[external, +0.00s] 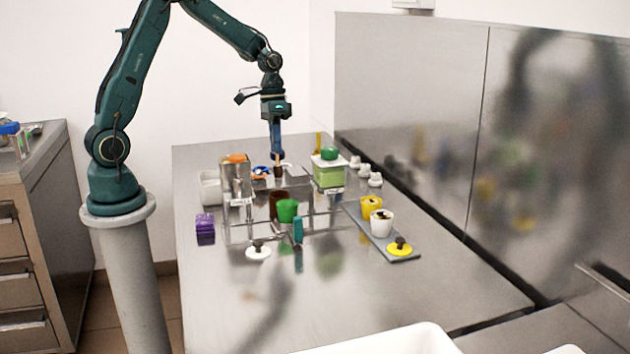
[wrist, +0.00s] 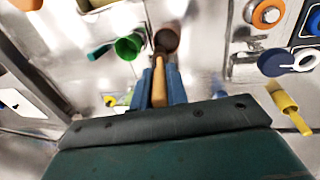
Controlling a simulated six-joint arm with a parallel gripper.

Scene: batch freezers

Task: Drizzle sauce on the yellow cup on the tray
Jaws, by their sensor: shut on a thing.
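My gripper (external: 277,155) is shut on a wooden-handled tool (wrist: 159,92), whose handle lies between the blue fingers (wrist: 160,80). The tool's dark far end overlaps the brown pot (wrist: 170,36) in the wrist view; I cannot tell whether it is inside. In the external view, the tool (external: 278,170) hangs behind the brown pot (external: 274,200). A green pot (external: 288,210) stands beside it, also in the wrist view (wrist: 127,47). The yellow cup (external: 371,202) stands upright on the dark tray (external: 376,243), behind a white cup (external: 382,226). Both cups have dark contents.
A yellow disc with a dark knob (external: 400,246) lies at the tray's near end. A teal handle (external: 298,230) sticks out by the green pot. A green-filled box (external: 329,172), a metal dispenser (external: 236,180) and a purple block (external: 205,228) stand around.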

